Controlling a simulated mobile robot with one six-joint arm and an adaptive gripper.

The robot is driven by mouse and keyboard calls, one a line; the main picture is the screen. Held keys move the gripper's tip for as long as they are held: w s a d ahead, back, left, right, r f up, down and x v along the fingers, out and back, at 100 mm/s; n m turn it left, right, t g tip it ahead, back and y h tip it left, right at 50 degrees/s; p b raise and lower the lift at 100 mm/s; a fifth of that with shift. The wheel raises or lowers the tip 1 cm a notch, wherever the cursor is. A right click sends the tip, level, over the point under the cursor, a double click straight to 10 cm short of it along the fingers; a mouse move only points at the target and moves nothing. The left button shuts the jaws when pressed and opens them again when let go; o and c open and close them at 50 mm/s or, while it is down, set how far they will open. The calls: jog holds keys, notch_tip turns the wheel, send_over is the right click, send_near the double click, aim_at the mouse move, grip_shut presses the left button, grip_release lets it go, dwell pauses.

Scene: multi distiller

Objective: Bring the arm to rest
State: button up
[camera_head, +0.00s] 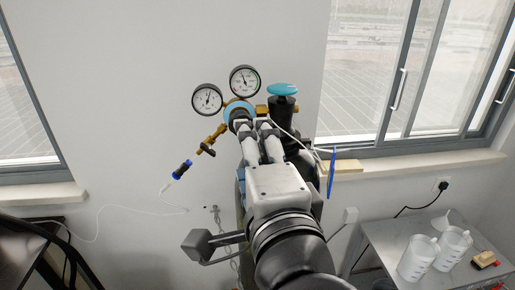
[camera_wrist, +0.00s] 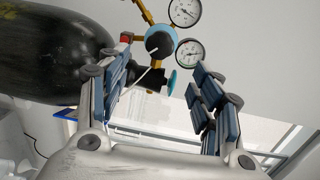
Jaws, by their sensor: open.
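My gripper (camera_head: 253,127) is at the end of my outstretched arm in the head view, in front of a gas regulator with two round gauges (camera_head: 207,98) (camera_head: 244,80). In the wrist view my gripper (camera_wrist: 160,56) has its blue-padded fingers spread wide apart. The regulator's round blue-and-black knob (camera_wrist: 160,41) shows between and beyond the fingertips, with no finger seen closed on it. I cannot tell the exact gap. The cylinder valve's blue handwheel (camera_head: 283,90) is just right of the fingers. The dark gas cylinder (camera_wrist: 50,52) is largely hidden by my arm in the head view.
A brass outlet valve (camera_head: 212,142) and hose with a blue-black connector (camera_head: 181,169) hang left of my gripper. A thin white cable passes close by. A metal table (camera_head: 385,240) with white beakers (camera_head: 418,258) stands right. Windows and sills flank the wall.

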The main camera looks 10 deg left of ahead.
jog(key=s+d+f+n+g, duration=0.1)
jog(key=d+f+n+g, duration=0.2)
jog(key=f+n, duration=0.3)
jog(key=s+d+f+n+g, duration=0.2)
jog(key=f+n+g, duration=0.1)
jog(key=f+n, duration=0.25)
jog(key=s+d+f+n+g+h, duration=0.1)
jog(key=s+d+f+g+h, duration=0.1)
jog(key=d, duration=0.5)
jog(key=s+d+f+n+g+h, duration=0.2)
jog(key=s+d+f+g+h, duration=0.1)
jog(key=s+d+f, duration=0.4)
jog(key=shift+s+d+f+g, duration=0.2)
jog(key=shift+f+g, duration=0.1)
jog(key=shift+g, duration=0.1)
jog(key=shift+w, duration=0.1)
